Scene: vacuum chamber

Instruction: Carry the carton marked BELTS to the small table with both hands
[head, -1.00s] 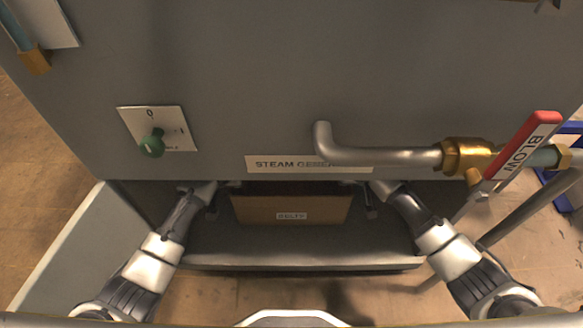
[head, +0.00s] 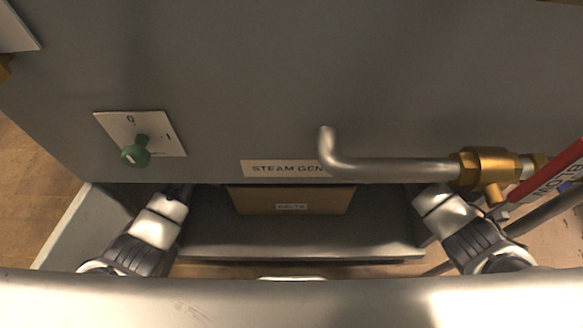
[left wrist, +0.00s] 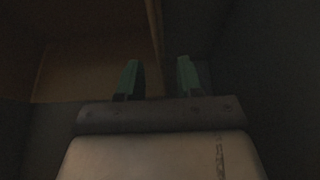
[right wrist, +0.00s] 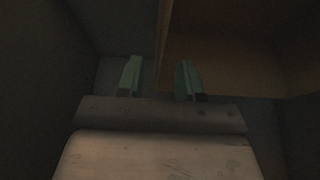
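The brown carton (head: 251,201) with a small label, blurred in this view, sits in the low recess under the grey machine. Only its front shows in the head view. My grippers are hidden under the machine there, with one arm on each side of the carton. In the left wrist view my left gripper (left wrist: 158,78) is open, with a thin carton wall (left wrist: 153,28) running between its green fingers. In the right wrist view my right gripper (right wrist: 158,78) is open, with a carton wall (right wrist: 163,40) between its fingers. Contact cannot be told in these dark views. The small table is not identifiable.
The machine front (head: 270,80) overhangs the recess. A bent pipe (head: 390,170) with a brass valve (head: 485,165) and red lever (head: 550,175) juts out at right. A green knob (head: 136,154) sticks out at left. A grey ledge (head: 300,250) lies before the carton.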

